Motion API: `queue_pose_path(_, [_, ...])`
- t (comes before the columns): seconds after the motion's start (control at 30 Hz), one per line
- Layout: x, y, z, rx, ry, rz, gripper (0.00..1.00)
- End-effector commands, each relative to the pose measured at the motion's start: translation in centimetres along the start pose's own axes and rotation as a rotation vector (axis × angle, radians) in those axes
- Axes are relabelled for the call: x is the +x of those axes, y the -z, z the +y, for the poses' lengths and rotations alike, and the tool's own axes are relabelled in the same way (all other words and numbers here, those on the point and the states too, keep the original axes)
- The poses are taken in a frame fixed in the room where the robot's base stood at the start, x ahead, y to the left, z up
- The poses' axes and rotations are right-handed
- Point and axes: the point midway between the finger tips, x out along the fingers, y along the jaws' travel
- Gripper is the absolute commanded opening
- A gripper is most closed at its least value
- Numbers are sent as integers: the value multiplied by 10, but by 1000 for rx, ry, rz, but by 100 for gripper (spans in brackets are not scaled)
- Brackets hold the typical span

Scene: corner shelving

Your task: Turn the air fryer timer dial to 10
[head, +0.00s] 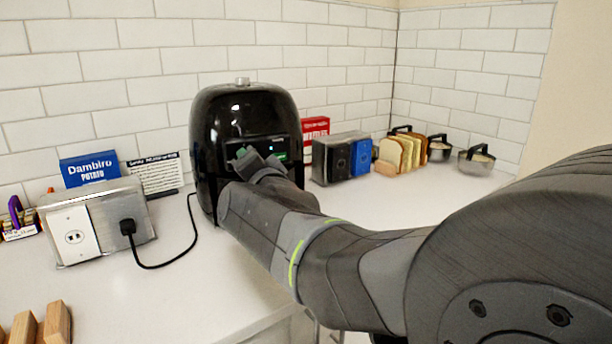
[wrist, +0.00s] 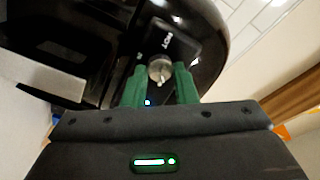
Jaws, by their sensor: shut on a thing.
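The black air fryer (head: 240,110) stands on the counter against the tiled wall. My arm reaches to its front, and my gripper (head: 262,160) hides much of the front panel in the head view. In the wrist view the silver timer dial (wrist: 159,69) sits on the fryer's dark panel, with small white lettering above it. My gripper's green fingers (wrist: 160,82) are on either side of the dial and shut on it. The dial's number marks are too small or hidden to read. A small blue light (wrist: 148,102) shows below the dial.
A metal outlet box (head: 95,220) with a plugged black cord stands left of the fryer. A blue box (head: 90,168) and a sign (head: 157,174) stand behind it. A toaster (head: 340,158), bread slices (head: 400,152) and metal pots (head: 476,160) are at right. Wooden blocks (head: 40,325) lie front left.

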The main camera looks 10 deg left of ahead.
Motion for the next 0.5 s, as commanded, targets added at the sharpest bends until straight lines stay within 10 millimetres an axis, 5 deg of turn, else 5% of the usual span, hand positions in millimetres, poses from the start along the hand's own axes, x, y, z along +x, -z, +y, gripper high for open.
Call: queue_pose_path(0.5, [0, -1, 1, 244, 2, 15, 3])
